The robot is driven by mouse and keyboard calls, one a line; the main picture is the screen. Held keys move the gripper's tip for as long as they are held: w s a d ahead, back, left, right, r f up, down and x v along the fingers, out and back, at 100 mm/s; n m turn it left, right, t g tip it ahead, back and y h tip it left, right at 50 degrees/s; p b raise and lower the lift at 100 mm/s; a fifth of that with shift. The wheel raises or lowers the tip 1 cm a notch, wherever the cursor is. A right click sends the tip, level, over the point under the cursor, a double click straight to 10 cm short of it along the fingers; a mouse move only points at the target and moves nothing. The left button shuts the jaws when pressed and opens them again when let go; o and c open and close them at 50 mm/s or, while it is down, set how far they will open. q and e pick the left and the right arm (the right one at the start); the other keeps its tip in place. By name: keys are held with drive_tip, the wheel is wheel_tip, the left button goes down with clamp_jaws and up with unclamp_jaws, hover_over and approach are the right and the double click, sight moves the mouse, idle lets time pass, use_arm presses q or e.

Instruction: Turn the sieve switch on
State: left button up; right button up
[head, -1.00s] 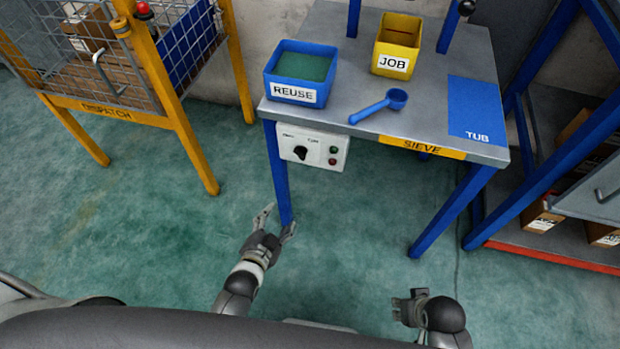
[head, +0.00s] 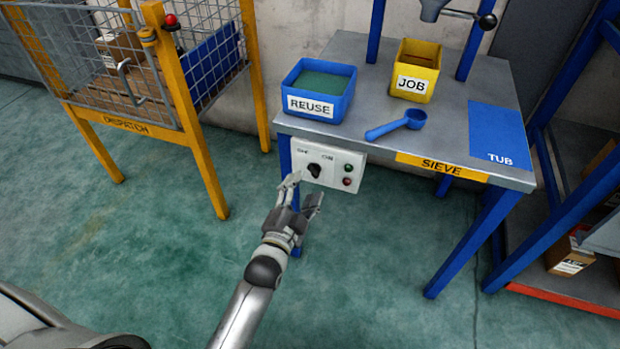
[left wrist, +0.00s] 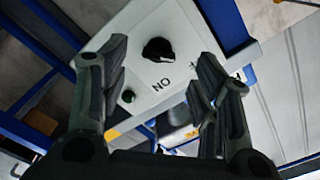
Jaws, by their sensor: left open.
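The sieve switch is a black rotary knob (head: 314,171) on a white control box (head: 336,180) under the table's front left edge. In the left wrist view the knob (left wrist: 158,50) shows between the fingertips, with a light mark on its lower right. The word ON appears upside down near it; another label is mostly hidden by the right finger. My left gripper (head: 303,191) is open and empty, just below and in front of the knob, apparently apart from it. My right gripper is out of view.
A green light (head: 348,168) and a red one (head: 347,182) sit right of the knob. The sieve table (head: 440,130) carries a blue REUSE bin (head: 318,112), a yellow JOB bin (head: 428,56) and a blue scoop (head: 412,120). The DISPATCH cage (head: 195,140) stands left.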

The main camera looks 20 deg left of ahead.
sight(311, 174)
use_arm(q)
drive_tip(key=shift+w+b, duration=0.4)
drive_tip(key=shift+w, duration=2.15)
drive_tip(key=shift+d, duration=0.1)
drive_tip(key=c, duration=1)
